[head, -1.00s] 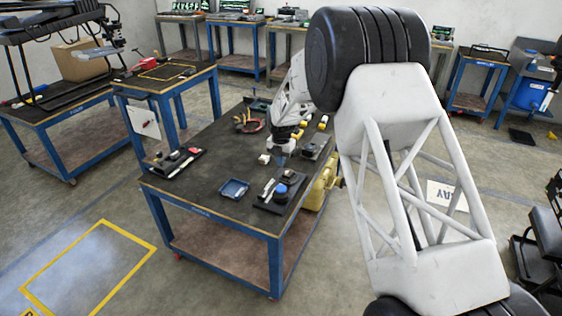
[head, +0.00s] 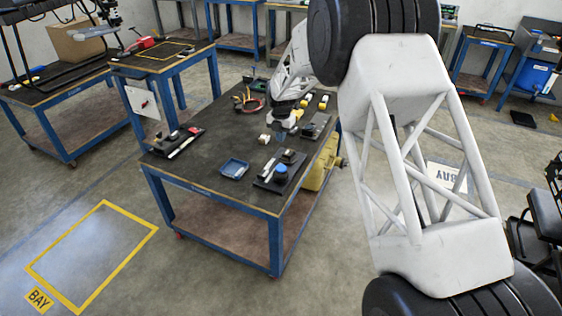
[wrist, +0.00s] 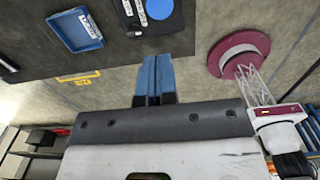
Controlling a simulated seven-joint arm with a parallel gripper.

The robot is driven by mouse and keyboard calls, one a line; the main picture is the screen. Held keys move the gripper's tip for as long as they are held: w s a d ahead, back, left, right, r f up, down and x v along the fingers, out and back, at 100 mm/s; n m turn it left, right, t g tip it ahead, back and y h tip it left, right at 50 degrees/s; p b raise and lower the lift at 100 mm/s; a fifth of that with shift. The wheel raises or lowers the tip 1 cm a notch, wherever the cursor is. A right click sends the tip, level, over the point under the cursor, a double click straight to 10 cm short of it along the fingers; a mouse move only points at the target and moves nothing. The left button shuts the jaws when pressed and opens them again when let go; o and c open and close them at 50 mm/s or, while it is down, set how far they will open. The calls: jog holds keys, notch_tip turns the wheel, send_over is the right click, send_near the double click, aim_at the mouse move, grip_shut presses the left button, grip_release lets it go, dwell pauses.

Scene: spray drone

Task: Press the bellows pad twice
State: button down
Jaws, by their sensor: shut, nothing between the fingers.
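A round blue pad (head: 281,170), which looks like the bellows pad, sits on a dark board near the front right of the workbench. It also shows in the wrist view (wrist: 160,8), cut by the top edge. My gripper (wrist: 153,58) shows two blue fingers pressed together, with nothing between them. In the wrist view the fingertips lie below the pad, apart from it. In the head view my gripper (head: 287,128) is small and partly unclear, over the bench behind the pad.
A blue tray (head: 234,169) lies left of the board. A dark holder with small parts (head: 178,141) is at the bench's left. Red-handled pliers (head: 247,103) and small yellow pieces lie farther back. The yellow case (head: 320,170) is at the bench's right side.

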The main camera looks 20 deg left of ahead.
aim_at(281, 168)
jog(key=shift+f, duration=0.1)
notch_tip(281, 168, down, 14)
jog(key=shift+r, duration=0.1)
dwell(0.9)
jog(key=shift+f, duration=1.1)
jog(key=shift+r, duration=0.1)
notch_tip(281, 168, up, 14)
jog(key=shift+r, duration=0.15)
dwell(0.8)
dwell(0.4)
